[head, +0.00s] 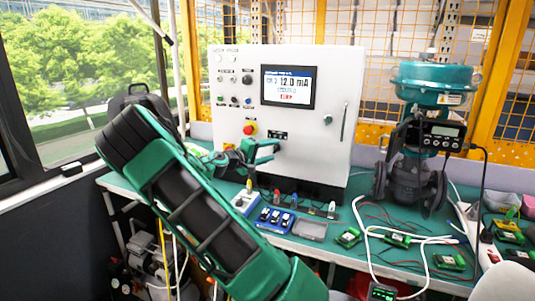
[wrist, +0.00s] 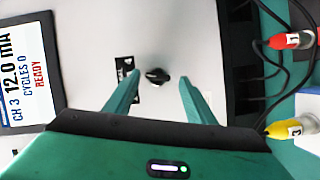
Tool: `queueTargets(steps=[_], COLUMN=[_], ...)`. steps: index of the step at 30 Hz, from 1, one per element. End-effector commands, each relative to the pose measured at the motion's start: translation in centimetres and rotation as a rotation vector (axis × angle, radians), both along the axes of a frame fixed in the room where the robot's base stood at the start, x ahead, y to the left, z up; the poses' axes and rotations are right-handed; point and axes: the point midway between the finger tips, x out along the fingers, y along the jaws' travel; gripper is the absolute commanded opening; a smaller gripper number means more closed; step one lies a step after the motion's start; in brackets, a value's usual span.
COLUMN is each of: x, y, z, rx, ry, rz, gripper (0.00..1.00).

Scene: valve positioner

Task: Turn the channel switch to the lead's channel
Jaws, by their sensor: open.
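The channel switch (wrist: 157,77) is a small black knob on the white cabinet front (head: 305,150), beside a black label. In the wrist view it lies between my open fingertips, with clear gaps; contact is not visible. My gripper (head: 271,154) is open and empty, in front of the cabinet's lower panel, and the knob is not distinguishable in the head view. The screen (head: 287,87) reads 12.0 mA; in the wrist view it also reads CH 3, CYCLES 0 and READY. A red lead plug (wrist: 291,40) is marked 1 and a yellow lead plug (wrist: 284,130) appears marked 3.
A red emergency button (head: 250,128) sits left of my gripper. Blue holders (head: 275,220) and circuit boards (head: 348,238) lie on the green bench (head: 350,192). A teal valve (head: 433,85) stands right of the cabinet, with loose cables in front.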

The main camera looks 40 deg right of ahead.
Motion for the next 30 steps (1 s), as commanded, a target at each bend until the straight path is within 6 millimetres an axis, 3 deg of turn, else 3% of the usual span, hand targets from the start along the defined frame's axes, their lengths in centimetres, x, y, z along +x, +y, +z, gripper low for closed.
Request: queueTargets(steps=[5, 19, 30], x=[0.0, 0.1, 0.1], y=[1.2, 9.2, 10.8], z=[0.1, 0.8, 0.9], rx=[0.0, 0.001, 0.001], ry=[0.0, 0.002, 0.002], rz=[0.0, 0.003, 0.0], gripper=[0.5, 0.5, 0.5])
